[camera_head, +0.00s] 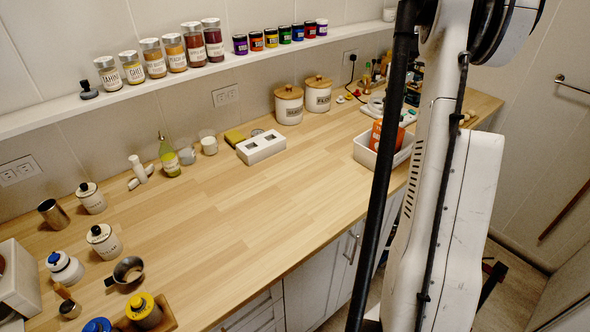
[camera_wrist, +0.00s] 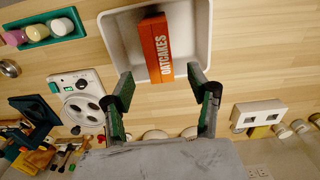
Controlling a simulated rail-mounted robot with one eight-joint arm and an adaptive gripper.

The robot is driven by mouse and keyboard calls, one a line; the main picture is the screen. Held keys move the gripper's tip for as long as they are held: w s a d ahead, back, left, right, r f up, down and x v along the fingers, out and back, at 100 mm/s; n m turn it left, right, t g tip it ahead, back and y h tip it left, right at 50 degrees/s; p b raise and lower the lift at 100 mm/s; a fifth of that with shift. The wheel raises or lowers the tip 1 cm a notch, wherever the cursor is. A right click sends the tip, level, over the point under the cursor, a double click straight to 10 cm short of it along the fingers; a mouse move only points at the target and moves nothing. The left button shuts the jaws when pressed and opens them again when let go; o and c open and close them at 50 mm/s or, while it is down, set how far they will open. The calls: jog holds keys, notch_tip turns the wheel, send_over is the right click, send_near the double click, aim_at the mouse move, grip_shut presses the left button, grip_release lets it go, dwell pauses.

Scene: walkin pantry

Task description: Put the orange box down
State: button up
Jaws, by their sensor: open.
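The orange box (camera_wrist: 155,46), labelled OATCAKES, is in a white tray (camera_wrist: 113,45) in the wrist view. Its narrow labelled side faces my camera, and its lower end overlaps the tray's rim in the picture. In the head view the orange box (camera_head: 377,136) rises above the white tray (camera_head: 366,156), partly hidden behind my arm. My gripper (camera_wrist: 160,76) is open in the wrist view, its fingers apart on either side of the box's near end, with gaps between them and the box. The head view does not show my gripper clearly.
A white kitchen scale (camera_wrist: 82,100) and a green tray (camera_wrist: 45,32) of colourful items lie left of the white tray. A white two-hole block (camera_wrist: 258,114) is to the right. Lidded jars (camera_head: 289,104) line the wall. The wooden counter (camera_head: 230,205) is clear in the middle.

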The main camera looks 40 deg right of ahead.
jog(key=w+a+r+t, duration=0.1)
jog(key=a+r, duration=0.3)
jog(key=a, duration=0.7)
jog(key=a+r+t+h, duration=0.1)
jog(key=a+r, duration=0.2)
jog(key=a, duration=0.8)
jog(key=w+a+r+t, duration=0.1)
jog(key=a+r, duration=0.3)
jog(key=a, duration=0.8)
jog(key=s+a+f+t, duration=0.2)
jog(key=s+a, duration=0.6)
jog(key=a, duration=0.4)
jog(key=s+a+f+m+t+y, duration=0.1)
jog(key=s+a+f, duration=0.3)
jog(key=s+a, duration=0.5)
jog(key=a+t, duration=0.1)
jog(key=a, duration=0.2)
jog(key=shift+a+f, duration=0.3)
notch_tip(320, 180, down, 5)
jog(key=b, duration=0.5)
